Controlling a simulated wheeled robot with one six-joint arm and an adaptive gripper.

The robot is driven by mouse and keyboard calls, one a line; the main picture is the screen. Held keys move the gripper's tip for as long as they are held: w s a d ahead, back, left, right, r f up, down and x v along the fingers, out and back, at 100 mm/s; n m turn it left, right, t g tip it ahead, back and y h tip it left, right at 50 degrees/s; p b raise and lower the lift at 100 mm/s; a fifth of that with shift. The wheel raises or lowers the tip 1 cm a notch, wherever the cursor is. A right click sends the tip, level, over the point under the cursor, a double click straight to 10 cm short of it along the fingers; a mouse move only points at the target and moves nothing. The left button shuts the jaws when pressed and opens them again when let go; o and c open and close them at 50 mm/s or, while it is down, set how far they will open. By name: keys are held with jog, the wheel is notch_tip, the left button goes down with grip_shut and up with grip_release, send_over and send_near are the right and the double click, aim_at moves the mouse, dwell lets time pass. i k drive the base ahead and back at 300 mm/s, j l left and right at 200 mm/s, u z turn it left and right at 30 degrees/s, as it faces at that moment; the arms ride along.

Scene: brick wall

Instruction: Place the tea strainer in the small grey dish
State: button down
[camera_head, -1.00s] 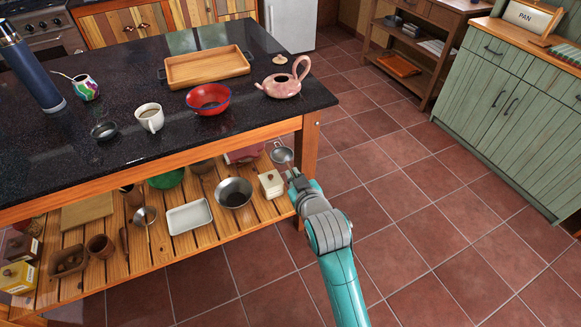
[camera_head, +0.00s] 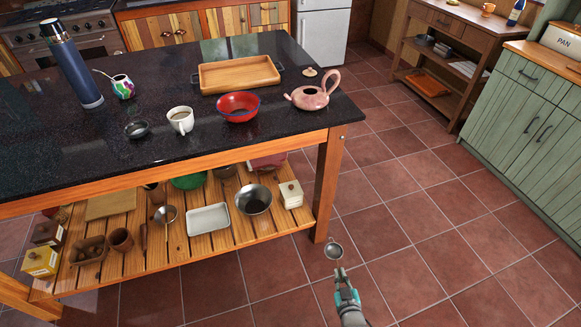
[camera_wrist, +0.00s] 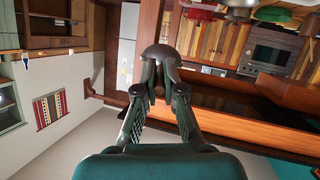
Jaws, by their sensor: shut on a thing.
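The tea strainer (camera_head: 333,250), a small round grey metal bowl with a short handle, is held in my gripper (camera_head: 341,271) over the tiled floor, right of the table's front corner leg. In the wrist view the strainer (camera_wrist: 160,58) shows as a dark grey dome beyond my gripper (camera_wrist: 158,93), whose fingertips are closed on its handle. The small grey dish (camera_head: 137,130), dark and shallow, sits on the black tabletop, left of the white cup. It looks empty. My gripper is well to the right of and below the dish.
The black table (camera_head: 60,165) has a front edge and a corner leg (camera_head: 328,185) between gripper and dish.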

aim_at(138, 138)
jog(key=j+z, duration=0.2)
jog(key=j, duration=0.4)
jog(key=j+z, duration=0.25)
jog(key=j, duration=0.35)
jog(key=k+j+z, duration=0.2)
jog(key=j, duration=0.4)
jog(key=i, duration=0.05)
